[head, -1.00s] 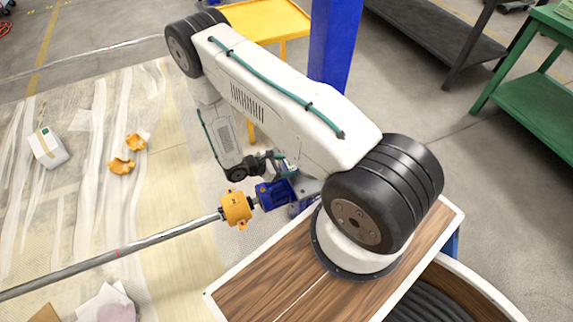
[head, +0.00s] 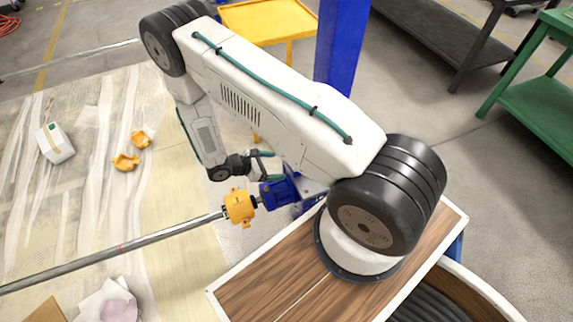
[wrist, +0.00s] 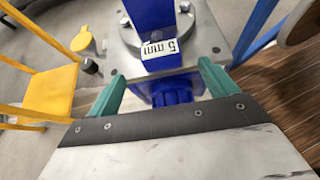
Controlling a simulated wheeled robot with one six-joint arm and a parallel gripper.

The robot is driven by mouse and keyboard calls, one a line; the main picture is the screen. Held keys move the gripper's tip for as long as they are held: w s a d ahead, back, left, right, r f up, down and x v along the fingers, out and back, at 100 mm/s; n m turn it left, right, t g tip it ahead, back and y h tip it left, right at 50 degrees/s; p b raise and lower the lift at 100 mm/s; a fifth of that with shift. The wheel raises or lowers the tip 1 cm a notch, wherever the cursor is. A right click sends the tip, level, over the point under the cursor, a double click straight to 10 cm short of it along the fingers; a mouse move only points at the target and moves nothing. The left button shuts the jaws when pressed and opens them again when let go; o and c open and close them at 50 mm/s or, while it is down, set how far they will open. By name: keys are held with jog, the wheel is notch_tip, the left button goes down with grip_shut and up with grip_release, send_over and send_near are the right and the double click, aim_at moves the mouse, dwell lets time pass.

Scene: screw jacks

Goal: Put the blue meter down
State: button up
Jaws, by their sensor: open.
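My gripper (head: 266,166) is open, its two teal fingers spread apart with nothing between their tips that I can see held. In the wrist view the fingers (wrist: 160,82) stand either side of a blue ribbed part (wrist: 172,92). A white label (wrist: 162,49) reading "5 mm" lies just beyond, below a blue column. In the head view a blue unit (head: 280,190) sits just below and right of the gripper, beside an orange coupling (head: 239,206). I cannot tell for sure which blue part is the meter, nor whether a finger touches it.
A long metal shaft (head: 120,250) runs left from the orange coupling. The blue column (head: 343,45) stands behind my arm. A yellow table (head: 268,22) is at the back. Orange shell pieces (head: 126,162) and a white box (head: 55,143) lie on the sheeted floor.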

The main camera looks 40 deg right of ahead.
jog(key=w+a+r+m+y, duration=0.1)
jog(key=w+a+r+m, duration=0.1)
jog(key=r, duration=0.8)
jog(key=w+a+r+m+y, duration=0.1)
jog(key=w+a+r+m, duration=0.15)
jog(key=r, duration=0.65)
jog(key=s+r+m+y, duration=0.3)
jog(key=s+r+m, duration=0.1)
jog(key=r, duration=1.1)
jog(key=s+a+r+m+t+y, duration=0.3)
jog(key=s+r+m+y, duration=0.3)
jog(key=s+r, duration=1.2)
jog(key=s+t, duration=0.1)
jog(key=s, duration=0.3)
jog(key=shift+a+r+t+y, duration=0.15)
jog(key=shift+r+t+y, duration=0.05)
jog(key=shift+t+y, duration=0.2)
